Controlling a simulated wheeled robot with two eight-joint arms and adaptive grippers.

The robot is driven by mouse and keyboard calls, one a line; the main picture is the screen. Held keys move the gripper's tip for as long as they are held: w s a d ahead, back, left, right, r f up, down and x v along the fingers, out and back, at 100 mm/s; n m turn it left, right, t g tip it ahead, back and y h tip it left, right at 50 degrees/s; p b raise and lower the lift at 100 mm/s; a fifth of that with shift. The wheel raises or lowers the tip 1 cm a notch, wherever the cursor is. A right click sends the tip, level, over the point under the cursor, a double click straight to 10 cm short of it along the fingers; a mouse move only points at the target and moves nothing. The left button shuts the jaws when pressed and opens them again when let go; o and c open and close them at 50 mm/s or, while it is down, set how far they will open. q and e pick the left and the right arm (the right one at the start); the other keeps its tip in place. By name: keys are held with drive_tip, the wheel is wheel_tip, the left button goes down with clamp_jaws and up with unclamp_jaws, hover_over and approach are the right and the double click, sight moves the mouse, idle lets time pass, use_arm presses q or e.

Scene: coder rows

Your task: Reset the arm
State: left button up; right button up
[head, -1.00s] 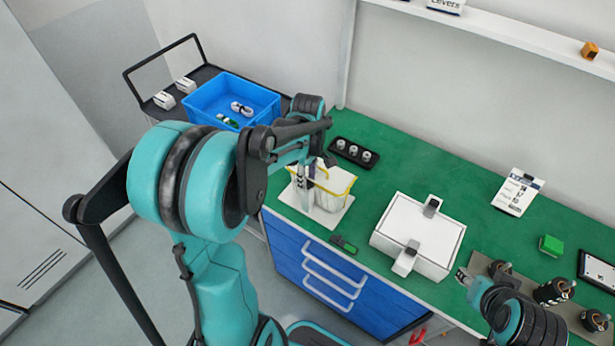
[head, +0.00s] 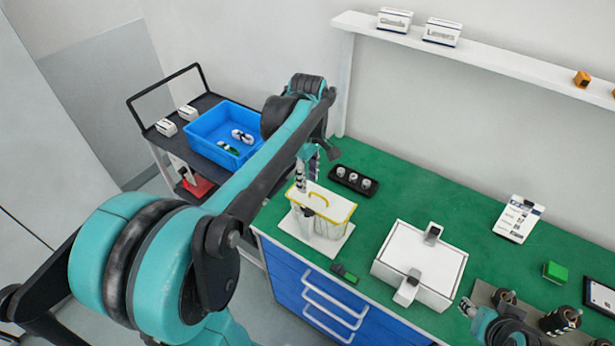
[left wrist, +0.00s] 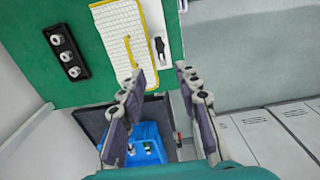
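My left gripper (head: 302,178) hangs fingers-down from my left arm, above and behind the left end of a white container with a yellow handle (head: 325,203) on the green bench. In the left wrist view, the left gripper (left wrist: 163,90) is open, with nothing between its fingers. The container's white meshed side (left wrist: 122,30) shows beyond them at the top, apart from the fingers. My right gripper (head: 467,307) is at the lower right of the head view, beside a white box (head: 420,262); it is too small to tell open from shut.
A blue tray (head: 197,128) stands on a dark cart at the left. A black holder with several round pieces (head: 352,181) lies behind the container. A small dark green device (head: 344,273) lies near the front edge. A shelf (head: 490,65) runs along the wall.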

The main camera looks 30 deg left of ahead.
idle(0.4)
use_arm(q)
drive_tip(key=s+d+f+m+t+b, duration=0.7)
drive_tip(key=s+d+f+m, duration=0.3)
drive_tip(key=m, duration=0.7)
drive_tip(key=shift+s+d+f, duration=0.25)
drive_tip(key=shift+s+f, duration=0.15)
drive_tip(key=shift+s, duration=0.35)
drive_tip(key=shift+c, duration=0.6)
